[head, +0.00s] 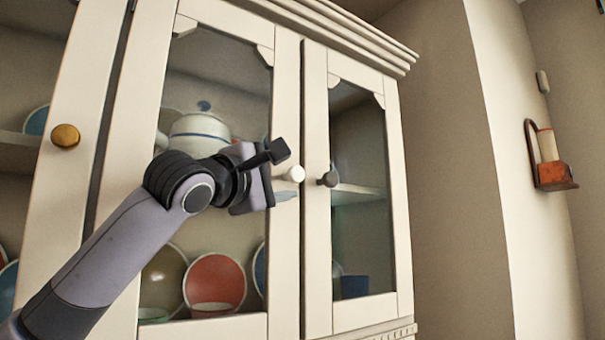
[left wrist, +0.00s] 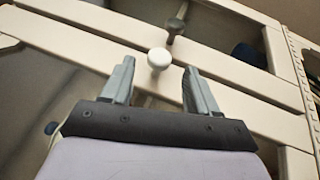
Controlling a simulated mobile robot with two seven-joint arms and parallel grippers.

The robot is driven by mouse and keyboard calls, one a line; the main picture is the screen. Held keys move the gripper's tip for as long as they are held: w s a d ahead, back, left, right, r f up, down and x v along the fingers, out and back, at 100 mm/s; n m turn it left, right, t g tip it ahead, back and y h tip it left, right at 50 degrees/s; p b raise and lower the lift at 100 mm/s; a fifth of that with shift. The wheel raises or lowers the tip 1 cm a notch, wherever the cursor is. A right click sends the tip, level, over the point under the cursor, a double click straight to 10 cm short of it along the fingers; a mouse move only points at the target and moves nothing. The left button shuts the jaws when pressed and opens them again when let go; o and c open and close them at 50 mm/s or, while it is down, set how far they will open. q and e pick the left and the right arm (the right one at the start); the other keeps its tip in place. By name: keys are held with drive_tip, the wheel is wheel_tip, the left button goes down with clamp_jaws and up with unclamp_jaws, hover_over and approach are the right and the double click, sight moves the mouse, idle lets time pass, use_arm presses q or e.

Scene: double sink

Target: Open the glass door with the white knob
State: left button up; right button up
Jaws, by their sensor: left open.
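The white knob (head: 295,174) is on the right stile of the middle glass door (head: 285,230), which is closed in its frame. In the left wrist view the white knob (left wrist: 158,59) stands just beyond the fingertips, roughly centred between them. My left gripper (head: 287,172) is open and empty in front of the door, its fingers pointing at the knob without visibly gripping it. It also shows in the left wrist view (left wrist: 157,75). My right gripper is not in view.
A dark knob (head: 328,179) is close by on the right glass door (head: 318,240). A brass knob (head: 66,136) is on the left door. Behind the glass are a white teapot (head: 198,135) and several bowls.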

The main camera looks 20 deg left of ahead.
sight(294, 172)
use_arm(q)
drive_tip(key=p+x, duration=0.1)
drive_tip(key=x, duration=0.1)
drive_tip(key=p+x, duration=0.1)
drive_tip(key=x, duration=0.1)
drive_tip(key=shift+w+d+r, duration=0.1)
drive_tip(key=shift+w+r, duration=0.1)
drive_tip(key=shift+r, duration=0.1)
drive_tip(key=shift+w+d, duration=0.1)
drive_tip(key=shift+w, duration=0.4)
clamp_jaws()
